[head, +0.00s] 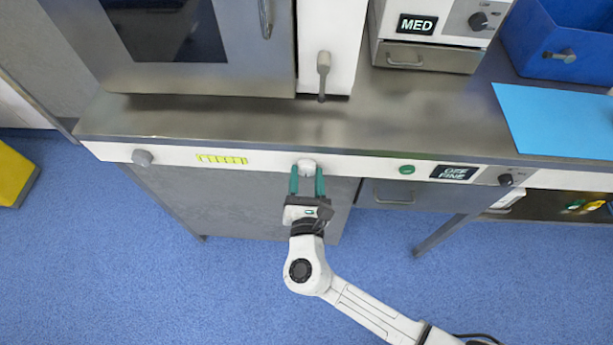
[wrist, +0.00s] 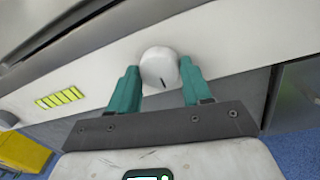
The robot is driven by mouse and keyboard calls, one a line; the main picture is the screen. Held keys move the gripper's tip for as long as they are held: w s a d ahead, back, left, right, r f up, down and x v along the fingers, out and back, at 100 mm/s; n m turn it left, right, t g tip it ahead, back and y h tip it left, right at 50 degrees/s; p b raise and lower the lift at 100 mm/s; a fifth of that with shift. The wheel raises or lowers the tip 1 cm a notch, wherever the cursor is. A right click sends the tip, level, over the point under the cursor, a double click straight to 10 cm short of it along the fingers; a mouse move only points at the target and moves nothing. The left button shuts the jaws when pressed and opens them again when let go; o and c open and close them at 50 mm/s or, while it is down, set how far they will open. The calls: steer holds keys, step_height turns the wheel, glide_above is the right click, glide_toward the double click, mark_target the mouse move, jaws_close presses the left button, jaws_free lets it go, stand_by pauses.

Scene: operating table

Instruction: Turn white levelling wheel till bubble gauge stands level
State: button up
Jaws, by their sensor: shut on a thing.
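The white levelling wheel (head: 307,163) is on the pale front strip of the metal table. In the wrist view the wheel (wrist: 158,66) shows a short dark mark low on its round face. My gripper (head: 307,174) is shut on the wheel, with one green finger on each side. A yellow-green gauge (head: 222,158) with dark segments is on the same strip, left of the wheel. It also shows in the wrist view (wrist: 59,98), looking slanted with the strip; I cannot make out a bubble or tell whether it is level.
A grey knob (head: 142,157) is at the strip's left. A green button (head: 407,169), a dark display (head: 453,173) and a dark knob (head: 505,179) are to the right. A cabinet and a box marked MED stand on the table. Blue floor is open in front.

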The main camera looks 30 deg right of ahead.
steer(key=shift+f, duration=0.1)
steer(key=m+b, duration=0.1)
steer(key=b, duration=0.1)
steer(key=m+b, duration=0.2)
steer(key=shift+f+m+h+b, duration=0.3)
steer(key=shift+b, duration=0.1)
steer(key=m+b, duration=0.6)
steer(key=b, duration=0.1)
steer(key=shift+m+b, duration=0.3)
steer(key=shift+b, duration=0.05)
steer(key=m+h+b, duration=0.1)
steer(key=m+b, duration=0.4)
steer(key=b, duration=0.1)
steer(key=shift+a+m, duration=0.1)
steer(key=shift+m, duration=0.3)
steer(key=m+b, duration=0.4)
steer(key=shift+r+h+b, duration=0.1)
steer(key=shift+h+b, duration=0.2)
steer(key=shift+b, duration=0.1)
steer(key=shift+r+m, duration=0.1)
steer(key=shift+m, duration=0.4)
steer(key=o, duration=1.1)
steer(key=shift+c, duration=0.2)
